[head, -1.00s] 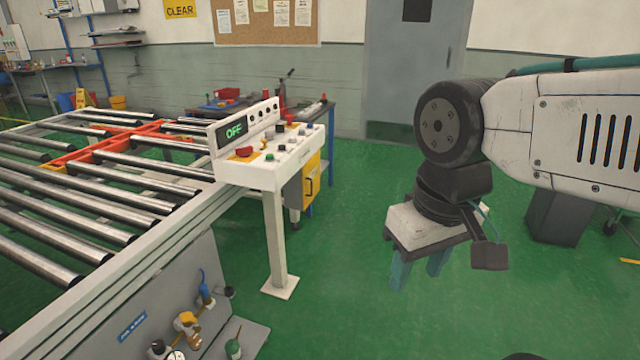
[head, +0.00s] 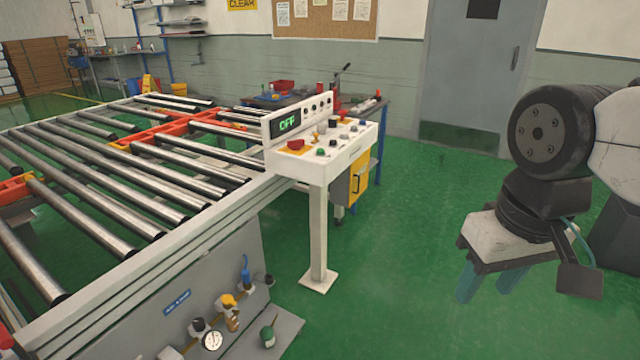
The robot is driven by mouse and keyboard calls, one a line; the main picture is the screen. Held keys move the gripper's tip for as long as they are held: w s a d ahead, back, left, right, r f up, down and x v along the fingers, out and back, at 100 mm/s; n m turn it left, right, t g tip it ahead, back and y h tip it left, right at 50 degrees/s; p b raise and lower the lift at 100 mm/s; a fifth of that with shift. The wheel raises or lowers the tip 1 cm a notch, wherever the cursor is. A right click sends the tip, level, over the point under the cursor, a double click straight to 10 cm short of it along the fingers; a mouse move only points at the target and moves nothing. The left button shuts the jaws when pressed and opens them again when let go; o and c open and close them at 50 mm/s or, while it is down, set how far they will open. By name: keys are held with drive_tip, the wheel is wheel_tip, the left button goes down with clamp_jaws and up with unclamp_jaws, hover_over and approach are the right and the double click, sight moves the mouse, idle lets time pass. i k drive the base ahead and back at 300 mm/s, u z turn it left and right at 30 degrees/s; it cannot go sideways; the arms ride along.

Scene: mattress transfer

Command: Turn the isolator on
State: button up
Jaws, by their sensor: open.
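The control console (head: 318,165) is a white box on a white post at the near right corner of the roller conveyor. Its display (head: 288,123) reads OFF in green. Several knobs and buttons sit on its top, among them a red one (head: 295,145) on a yellow plate and a small yellow one (head: 316,135). I cannot tell which control is the isolator. My gripper (head: 482,284) hangs to the right of the console with its teal fingers pointing down. It is open and empty, well apart from the console.
The roller conveyor (head: 150,262) fills the left side. Valves and a gauge (head: 212,340) stick out from its lower panel. A workbench (head: 378,110) stands behind the console, with a grey door (head: 480,70) beyond. The green floor between console and gripper is clear.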

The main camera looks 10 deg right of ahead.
sight(297, 145)
drive_tip(key=z, duration=0.35)
drive_tip(key=i, duration=1.5)
drive_tip(key=u, duration=0.55)
drive_tip(key=i, duration=0.6)
drive_tip(key=u, duration=0.35)
